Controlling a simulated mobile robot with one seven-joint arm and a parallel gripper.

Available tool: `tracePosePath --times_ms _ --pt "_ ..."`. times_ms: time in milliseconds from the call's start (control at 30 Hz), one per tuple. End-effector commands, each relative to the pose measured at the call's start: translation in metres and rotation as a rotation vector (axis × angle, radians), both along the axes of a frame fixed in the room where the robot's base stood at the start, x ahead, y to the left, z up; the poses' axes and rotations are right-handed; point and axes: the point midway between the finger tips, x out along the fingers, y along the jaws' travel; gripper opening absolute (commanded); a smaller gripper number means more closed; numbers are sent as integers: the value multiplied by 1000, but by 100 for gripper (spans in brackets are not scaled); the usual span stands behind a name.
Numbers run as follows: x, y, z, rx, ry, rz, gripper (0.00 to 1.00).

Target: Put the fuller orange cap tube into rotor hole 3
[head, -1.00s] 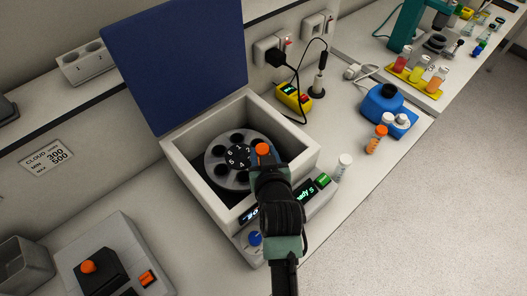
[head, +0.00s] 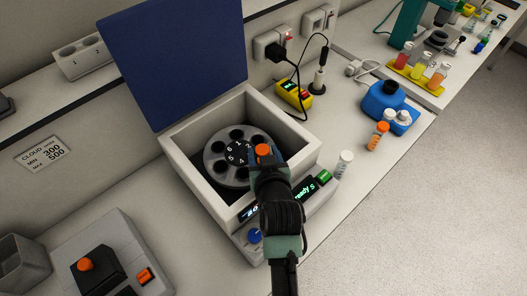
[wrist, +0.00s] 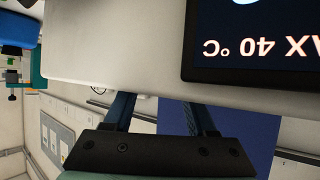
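My gripper (head: 262,155) is shut on an orange cap tube, whose orange cap (head: 263,150) shows between the blue fingers in the head view. The gripper is over the right side of the open centrifuge (head: 197,188). The dark rotor (head: 216,165) inside has numbered holes; 1, 2, 4, 5 and 6 can be read. Number 3 and the tube's lower part are hidden by my gripper and arm. Another orange cap tube (head: 377,138) stands on the bench to the right. In the wrist view, the fingers (wrist: 163,112) pass behind a pale casing, which hides their tips.
The blue lid (head: 180,60) stands open behind the centrifuge. A display panel (head: 308,190) is on its front. A white cap tube (head: 344,163) stands close at its right.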

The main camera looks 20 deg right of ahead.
Motion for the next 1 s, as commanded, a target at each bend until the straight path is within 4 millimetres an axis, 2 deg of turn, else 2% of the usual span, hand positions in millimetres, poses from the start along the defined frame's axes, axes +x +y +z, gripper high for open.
tracePosePath --times_ms 33,100,367,533,667,1000 --pt "0 0 0 0 0 0 68" --pt "0 0 0 0 0 0 78" --pt "0 0 0 0 1 0 78" --pt "-7 2 2 0 2 0 78" --pt "-21 5 10 0 1 0 78" --pt "-72 18 38 -1 0 0 78"
